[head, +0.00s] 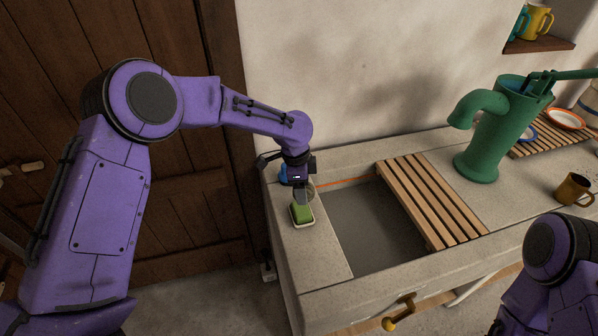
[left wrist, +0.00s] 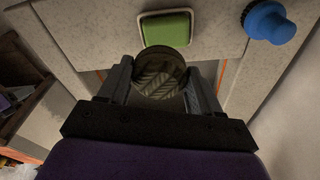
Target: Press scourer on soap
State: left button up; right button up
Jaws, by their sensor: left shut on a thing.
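The green soap (head: 301,212) lies in a small pale dish (head: 303,226) on the counter left of the sink. The soap (left wrist: 167,29) and its dish also show at the top of the left wrist view. My left gripper (head: 304,194) points down just behind the soap in the head view. It is shut on a round, dark scourer (left wrist: 160,73) with a leaf-like pattern, held between the two fingers. In the left wrist view the scourer's edge comes close to the dish; I cannot tell whether they touch. My right gripper is out of view.
A blue object (left wrist: 268,21) stands on the counter near the soap dish. The sink basin (head: 375,222) lies right of the soap, partly covered by a wooden slatted rack (head: 430,200). A green pump (head: 483,145) and a brown mug (head: 573,189) stand farther right.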

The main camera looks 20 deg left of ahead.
aim_at(302, 210)
pick_arm(q)
jog(key=shift+w+a+m, duration=0.35)
jog(key=shift+a+m, duration=0.05)
jog(key=shift+f, duration=0.2)
notch_tip(302, 210, down, 6)
jog(key=b, duration=0.6)
jog(key=shift+r, duration=0.1)
jog(key=shift+d, duration=0.1)
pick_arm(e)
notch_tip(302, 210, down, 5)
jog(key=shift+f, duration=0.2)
pick_arm(q)
jog(key=shift+r, duration=0.15)
jog(key=shift+f, duration=0.55)
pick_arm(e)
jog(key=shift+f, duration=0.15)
pick_arm(q)
jog(key=shift+s, duration=0.15)
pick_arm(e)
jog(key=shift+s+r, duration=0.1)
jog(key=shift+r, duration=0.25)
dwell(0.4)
pick_arm(q)
notch_tip(302, 210, up, 7)
jog(key=p, duration=0.7)
jog(key=shift+r+p, duration=0.1)
jog(key=shift+p, duration=0.2)
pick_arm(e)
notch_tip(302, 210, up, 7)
